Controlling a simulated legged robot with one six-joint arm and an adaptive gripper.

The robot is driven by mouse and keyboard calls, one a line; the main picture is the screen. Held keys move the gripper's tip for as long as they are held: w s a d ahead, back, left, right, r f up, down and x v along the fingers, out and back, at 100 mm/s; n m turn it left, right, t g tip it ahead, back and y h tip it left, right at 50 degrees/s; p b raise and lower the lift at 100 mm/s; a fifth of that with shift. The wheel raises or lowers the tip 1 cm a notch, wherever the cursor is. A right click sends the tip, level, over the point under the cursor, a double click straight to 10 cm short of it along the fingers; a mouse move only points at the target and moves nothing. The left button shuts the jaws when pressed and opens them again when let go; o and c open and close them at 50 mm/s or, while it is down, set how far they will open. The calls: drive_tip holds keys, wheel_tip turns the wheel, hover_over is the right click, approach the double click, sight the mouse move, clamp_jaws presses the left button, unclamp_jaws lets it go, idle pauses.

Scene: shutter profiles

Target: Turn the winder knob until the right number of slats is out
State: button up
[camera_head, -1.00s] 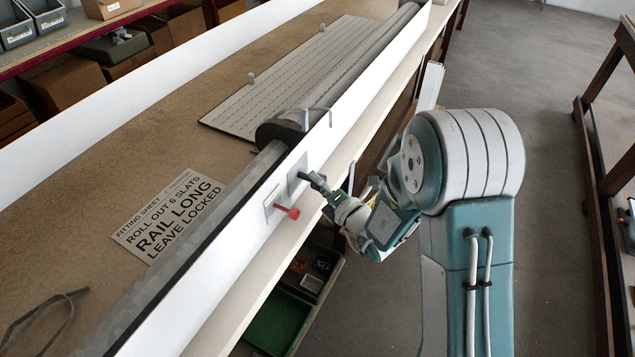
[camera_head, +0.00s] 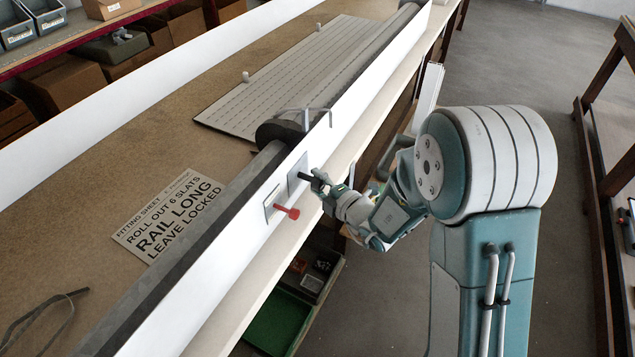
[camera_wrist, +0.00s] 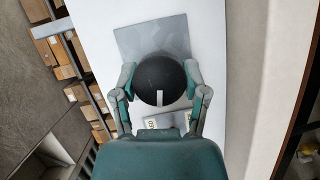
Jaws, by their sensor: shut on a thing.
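My gripper (camera_head: 319,184) is at the front of the white rail and shut on the winder knob (camera_wrist: 160,75). The knob is round and black with a white mark at its lower edge in the wrist view. The gripper's fingers (camera_wrist: 160,82) sit on either side of it. The slatted grey shutter (camera_head: 275,95) lies rolled out flat on the bench from the dark roll (camera_head: 285,126). Its slats are too fine to count surely. The fitting sheet (camera_head: 170,215) reads "ROLL OUT 6 SLATS, RAIL LONG, LEAVE LOCKED".
A red lever (camera_head: 287,211) sticks out of a small plate on the white rail (camera_head: 215,275), left of the knob. A grey bent bracket (camera_head: 304,116) stands by the roll. A green tray (camera_head: 278,322) is below the bench. A dark strap (camera_head: 45,315) lies at lower left.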

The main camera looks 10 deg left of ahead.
drive_tip(key=shift+d+f+m+g+h, duration=0.15)
drive_tip(key=shift+m+g, duration=0.3)
drive_tip(key=shift+m, duration=0.45)
drive_tip(key=shift+a+m+g+h, duration=0.1)
drive_tip(key=shift+m+g+h, duration=0.25)
drive_tip(key=shift+m, duration=0.55)
drive_tip(key=shift+s+f+m+g, duration=0.1)
drive_tip(key=shift+f+m+g, duration=0.05)
drive_tip(key=shift+m+g, duration=1.15)
idle(2.0)
drive_tip(key=o, duration=0.9)
drive_tip(key=shift+o, duration=1.2)
drive_tip(key=shift+w+r, duration=0.2)
drive_tip(key=shift+d, duration=0.15)
drive_tip(key=v, duration=1.1)
drive_tip(key=shift+s+d+f, duration=0.2)
drive_tip(key=shift+s+d, duration=0.05)
drive_tip(key=shift+s, duration=0.1)
